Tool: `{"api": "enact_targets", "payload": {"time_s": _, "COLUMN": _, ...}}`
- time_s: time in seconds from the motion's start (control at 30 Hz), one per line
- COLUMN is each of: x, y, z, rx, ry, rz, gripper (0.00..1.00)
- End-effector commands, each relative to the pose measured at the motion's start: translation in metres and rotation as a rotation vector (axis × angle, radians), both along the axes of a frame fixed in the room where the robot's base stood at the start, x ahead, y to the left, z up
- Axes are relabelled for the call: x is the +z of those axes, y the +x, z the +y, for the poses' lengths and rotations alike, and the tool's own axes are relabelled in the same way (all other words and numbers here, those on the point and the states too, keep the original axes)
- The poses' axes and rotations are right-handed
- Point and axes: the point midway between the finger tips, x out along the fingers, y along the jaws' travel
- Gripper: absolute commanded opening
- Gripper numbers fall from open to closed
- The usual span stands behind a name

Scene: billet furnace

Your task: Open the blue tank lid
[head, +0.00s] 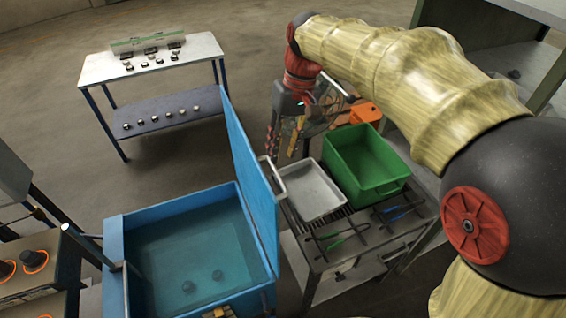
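The blue tank (115,262) stands at the lower left, filled with clear liquid, with small dark round pieces on its bottom. Its blue lid (250,175) stands up, roughly vertical, along the tank's right side, so the tank's top is uncovered. A pale bar handle (273,180) is on the lid's right face. My gripper (281,152) points down behind and above the handle in the picture. Its fingers are apart with nothing seen between them, and I see no contact with the lid.
A bench (310,257) right of the tank holds a grey tray (315,207), a green bin (350,180) and tongs-like tools. A white-topped table (90,70) with small parts stands at the back left. A control box (25,292) is at the lower left.

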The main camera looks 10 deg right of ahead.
Motion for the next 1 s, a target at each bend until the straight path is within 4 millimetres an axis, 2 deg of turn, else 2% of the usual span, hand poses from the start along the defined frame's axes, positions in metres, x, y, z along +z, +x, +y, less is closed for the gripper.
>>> {"api": "enact_targets", "payload": {"time_s": 0.2, "x": -0.035, "y": -0.003, "z": 0.006, "rx": 0.001, "ry": -0.001, "rz": 0.003, "gripper": 0.29}}
{"api": "enact_targets", "payload": {"time_s": 0.4, "x": -0.057, "y": -0.004, "z": 0.010, "rx": -0.001, "ry": -0.001, "rz": 0.000, "gripper": 0.29}}
{"api": "enact_targets", "payload": {"time_s": 0.8, "x": -0.064, "y": -0.004, "z": 0.012, "rx": -0.001, "ry": 0.000, "rz": -0.002, "gripper": 0.28}}
{"api": "enact_targets", "payload": {"time_s": 1.0, "x": -0.064, "y": -0.004, "z": 0.012, "rx": -0.001, "ry": 0.000, "rz": -0.002, "gripper": 0.17}}
